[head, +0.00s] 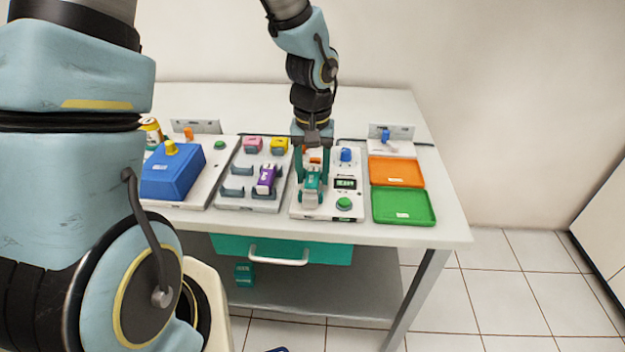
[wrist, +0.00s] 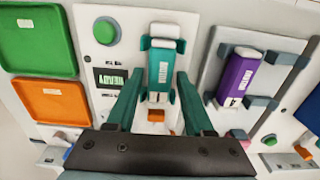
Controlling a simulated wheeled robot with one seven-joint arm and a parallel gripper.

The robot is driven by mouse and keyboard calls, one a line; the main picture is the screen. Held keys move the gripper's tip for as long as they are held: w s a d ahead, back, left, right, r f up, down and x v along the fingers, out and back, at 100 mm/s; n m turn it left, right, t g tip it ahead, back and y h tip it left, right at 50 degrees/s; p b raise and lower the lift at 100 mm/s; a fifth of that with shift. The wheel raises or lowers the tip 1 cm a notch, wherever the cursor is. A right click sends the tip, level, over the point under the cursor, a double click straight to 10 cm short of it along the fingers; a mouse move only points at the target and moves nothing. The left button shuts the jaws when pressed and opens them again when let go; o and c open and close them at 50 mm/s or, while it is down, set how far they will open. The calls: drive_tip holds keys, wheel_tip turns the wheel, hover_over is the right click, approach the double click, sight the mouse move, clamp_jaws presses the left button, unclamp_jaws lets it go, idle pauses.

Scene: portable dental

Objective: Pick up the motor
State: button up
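A teal and white unit, which I take to be the motor (wrist: 160,70), sits in a teal cradle on a white panel. It also shows in the head view (head: 312,186). Its label is too small to read surely. My gripper (wrist: 158,78) points down over it, with one teal finger on each side. The fingers are apart, and I see narrow gaps between them and the unit in the wrist view. In the head view my gripper (head: 312,176) partly hides the unit.
A purple unit (head: 266,178) lies in a neighbouring grey holder. The unit's panel has a green button (head: 344,203) and a display reading READY (head: 345,184). Orange (head: 395,172) and green (head: 404,206) trays lie right; a blue box (head: 172,175) stands left.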

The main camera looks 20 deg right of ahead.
clamp_jaws()
idle(0.4)
